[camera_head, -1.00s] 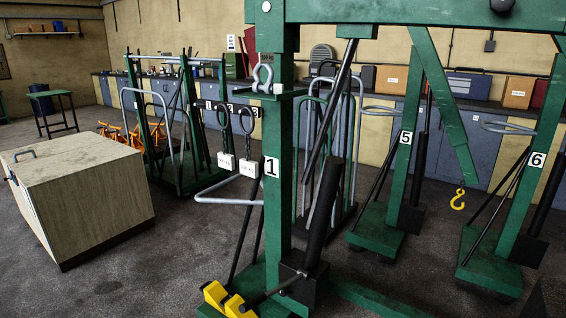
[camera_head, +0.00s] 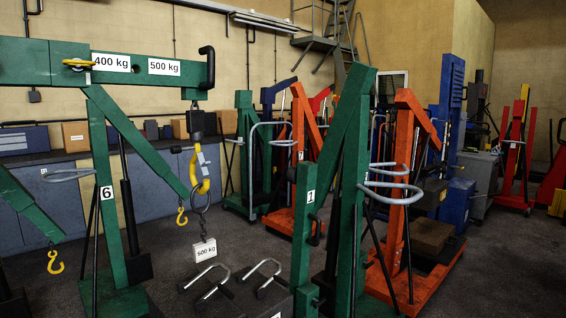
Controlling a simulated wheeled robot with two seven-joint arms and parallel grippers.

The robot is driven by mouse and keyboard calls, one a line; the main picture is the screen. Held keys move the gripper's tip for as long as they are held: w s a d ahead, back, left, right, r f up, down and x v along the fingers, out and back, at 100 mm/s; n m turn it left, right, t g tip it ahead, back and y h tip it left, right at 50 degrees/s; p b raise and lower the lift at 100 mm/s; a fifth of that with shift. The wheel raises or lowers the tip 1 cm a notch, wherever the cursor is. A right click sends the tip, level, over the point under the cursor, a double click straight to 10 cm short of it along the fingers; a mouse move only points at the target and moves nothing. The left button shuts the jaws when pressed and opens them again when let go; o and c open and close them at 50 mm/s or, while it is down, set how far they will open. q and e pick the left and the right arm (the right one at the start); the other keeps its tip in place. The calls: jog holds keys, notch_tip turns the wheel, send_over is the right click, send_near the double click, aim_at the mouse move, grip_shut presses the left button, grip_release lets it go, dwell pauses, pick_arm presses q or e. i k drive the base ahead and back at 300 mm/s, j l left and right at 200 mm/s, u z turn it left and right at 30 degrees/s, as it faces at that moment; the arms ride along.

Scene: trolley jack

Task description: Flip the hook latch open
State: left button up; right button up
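A yellow hook (camera_head: 203,176) hangs on a dark block below the end of a green crane boom (camera_head: 35,62), left of the picture's middle. A dark ring (camera_head: 200,203) with a white 500 kg tag (camera_head: 205,251) hangs at the hook's lower part. Neither of my grippers is in view.
Two metal U-shaped handles (camera_head: 267,273) stand on dark blocks below the hook. A green crane post (camera_head: 347,220) stands to the right, with an orange crane (camera_head: 403,180) beyond it. Crane 6 (camera_head: 107,199) stands behind at left. Some grey floor shows between them.

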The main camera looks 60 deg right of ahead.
aim_at(203, 165)
jog(key=z, duration=1.55)
jog(key=u, duration=0.4)
jog(key=l+u, duration=0.25)
jog(key=u, duration=0.2)
jog(key=i+l+u, duration=0.1)
jog(key=l+u, duration=0.5)
jog(key=u, duration=0.35)
jog(key=k+l+u, duration=0.1)
jog(key=l+u, duration=0.15)
jog(key=u, duration=0.2)
jog(key=k+l+u, duration=0.1)
jog(key=l, duration=0.3)
jog(key=k+l, duration=0.3)
jog(key=k+l+u, duration=0.15)
jog(key=l, duration=0.35)
jog(key=k+l+u, duration=0.1)
jog(key=k+l, duration=0.15)
jog(key=l, duration=0.15)
